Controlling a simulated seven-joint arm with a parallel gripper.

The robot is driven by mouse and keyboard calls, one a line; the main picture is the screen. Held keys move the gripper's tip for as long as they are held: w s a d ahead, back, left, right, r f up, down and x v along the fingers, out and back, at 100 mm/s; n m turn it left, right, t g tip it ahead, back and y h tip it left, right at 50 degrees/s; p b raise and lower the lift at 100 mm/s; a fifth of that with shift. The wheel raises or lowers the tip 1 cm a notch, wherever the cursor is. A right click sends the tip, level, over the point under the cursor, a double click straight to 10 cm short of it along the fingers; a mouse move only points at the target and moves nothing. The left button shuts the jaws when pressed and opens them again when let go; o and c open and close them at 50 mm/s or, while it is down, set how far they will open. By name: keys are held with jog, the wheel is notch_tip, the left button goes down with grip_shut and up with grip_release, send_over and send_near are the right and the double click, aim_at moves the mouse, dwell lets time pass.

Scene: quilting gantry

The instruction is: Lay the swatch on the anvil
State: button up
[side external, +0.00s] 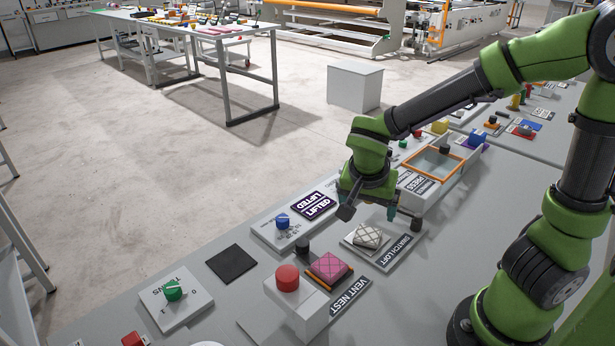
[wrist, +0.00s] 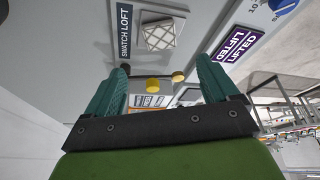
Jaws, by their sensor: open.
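A pale quilted swatch (side external: 367,235) with a lattice pattern sits on the plate labelled SWATCH LOFT (side external: 392,256). It also shows in the wrist view (wrist: 159,36), beyond my fingertips and not between them. A pink quilted swatch (side external: 328,267) lies on the orange-edged pad at VENT NEST. My gripper (side external: 380,207) is open and empty, just behind the pale swatch and apart from it. In the wrist view my gripper's two teal fingers (wrist: 160,76) stand wide apart. No part is legibly marked as an anvil, so I cannot tell which it is.
A red button (side external: 288,278) on a raised grey block stands by the pink swatch. A LIFTED sign (side external: 314,205) and a blue knob (side external: 282,221) lie to the left. An orange-framed press window (side external: 436,163) stands behind my gripper. A black square (side external: 231,263) is bare.

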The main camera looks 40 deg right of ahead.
jog(key=s+a+r+n+t+y, duration=0.1)
jog(key=s+r+n+t+y, duration=0.1)
jog(key=r, duration=0.4)
jog(key=s+a+r+n+t+y, duration=0.2)
jog(key=s+r+n+t+y, duration=0.1)
jog(key=n, duration=0.4)
notch_tip(320, 180, up, 3)
jog(key=shift+s+a+f+y, duration=0.2)
jog(key=shift+s+y, duration=0.3)
jog(key=shift+s, duration=0.6)
